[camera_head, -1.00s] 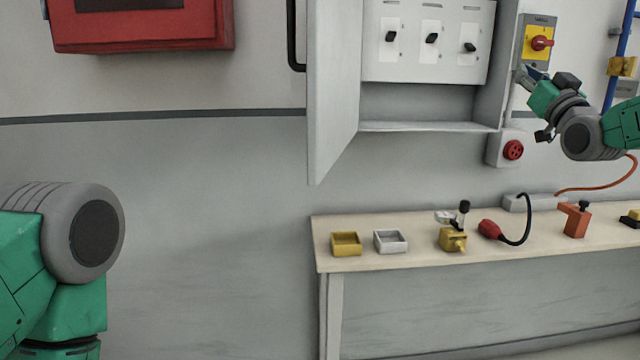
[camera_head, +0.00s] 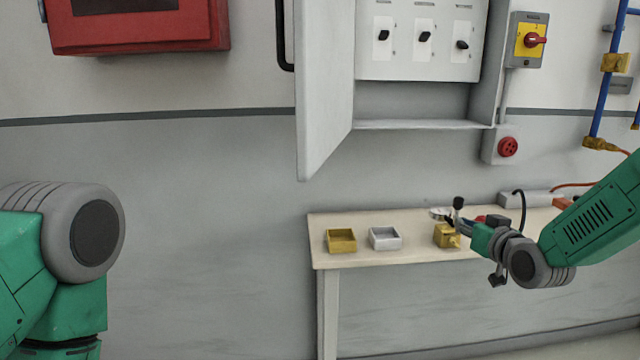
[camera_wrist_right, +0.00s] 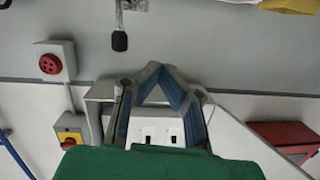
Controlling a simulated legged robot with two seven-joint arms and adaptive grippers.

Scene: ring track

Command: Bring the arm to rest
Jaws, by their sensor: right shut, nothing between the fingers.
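My right arm (camera_head: 600,220) comes in from the right and reaches down over the workbench. My right gripper (camera_head: 464,227) is shut and empty, and its tips are close to the yellow block with a black-knobbed lever. I cannot tell whether they touch it. In the right wrist view the two blue-padded fingers (camera_wrist_right: 154,75) meet at their tips with nothing between them. My left arm (camera_head: 60,250) shows only as a green and grey link at the left edge, and its gripper is out of view.
The workbench (camera_head: 350,258) holds a yellow tray (camera_head: 341,241), a grey tray (camera_head: 385,238) and the yellow lever block (camera_head: 446,236). An open cabinet door (camera_head: 322,90) juts out above. A yellow switch box (camera_head: 527,40) and a red-faced socket (camera_head: 507,147) are on the wall.

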